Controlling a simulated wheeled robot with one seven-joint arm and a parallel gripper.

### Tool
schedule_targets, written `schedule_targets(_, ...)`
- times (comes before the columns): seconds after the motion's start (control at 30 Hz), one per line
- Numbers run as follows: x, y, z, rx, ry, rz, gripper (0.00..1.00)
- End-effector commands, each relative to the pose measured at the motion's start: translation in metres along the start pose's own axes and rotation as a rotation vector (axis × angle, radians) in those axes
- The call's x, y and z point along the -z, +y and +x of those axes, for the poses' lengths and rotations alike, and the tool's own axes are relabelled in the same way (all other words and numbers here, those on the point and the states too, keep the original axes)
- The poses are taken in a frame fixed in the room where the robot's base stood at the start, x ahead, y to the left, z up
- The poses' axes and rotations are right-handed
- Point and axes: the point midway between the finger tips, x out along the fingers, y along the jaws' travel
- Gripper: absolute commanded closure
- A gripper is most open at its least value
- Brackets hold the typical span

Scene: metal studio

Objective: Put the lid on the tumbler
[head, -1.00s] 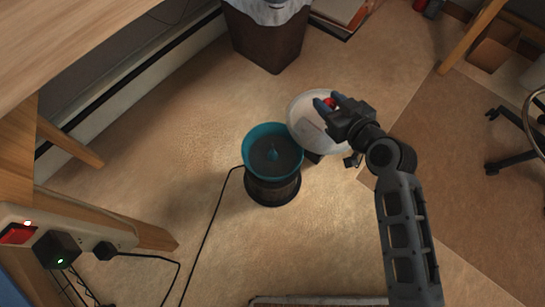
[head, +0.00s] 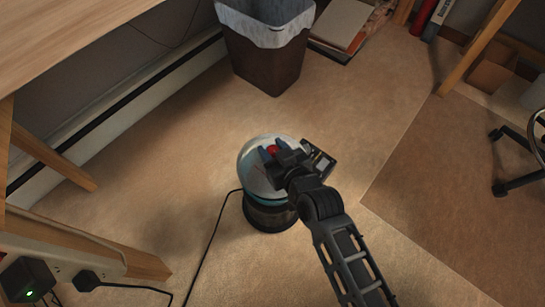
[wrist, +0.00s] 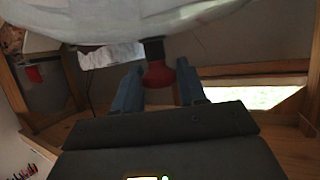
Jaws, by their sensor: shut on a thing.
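The lid (head: 249,172) is a clear dome with a red knob (head: 272,149). My gripper (head: 271,153) is shut on the knob, with one blue-grey finger on each side. In the wrist view the knob (wrist: 158,75) sits between my fingers (wrist: 158,88), and the pale lid (wrist: 110,20) fills the top. The tumbler (head: 268,215) is a round vessel with a teal upper part and a dark base, upright on the floor. The lid is over its mouth and hides the opening. I cannot tell whether the lid touches the rim all round.
A black cord (head: 207,256) runs from the tumbler across the floor. A lined waste bin (head: 265,60) stands behind. A wooden desk (head: 60,40) and a power strip (head: 60,250) are at the left, a chair (head: 520,160) at the right. The floor around the tumbler is clear.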

Motion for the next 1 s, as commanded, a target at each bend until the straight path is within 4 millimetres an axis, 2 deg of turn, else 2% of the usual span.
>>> schedule_targets(0.13, -0.008, -0.002, 0.004, 0.000, 0.002, 0.000, 1.00)
schedule_targets(0.37, -0.038, -0.002, 0.016, 0.000, 0.001, 0.000, 1.00)
schedule_targets(0.73, -0.040, -0.001, 0.017, -0.001, 0.001, 0.000, 1.00)
schedule_targets(0.77, -0.039, -0.002, 0.017, 0.000, 0.000, 0.000, 0.56)
schedule_targets(1.0, -0.039, -0.002, 0.017, 0.000, 0.000, 0.000, 0.33)
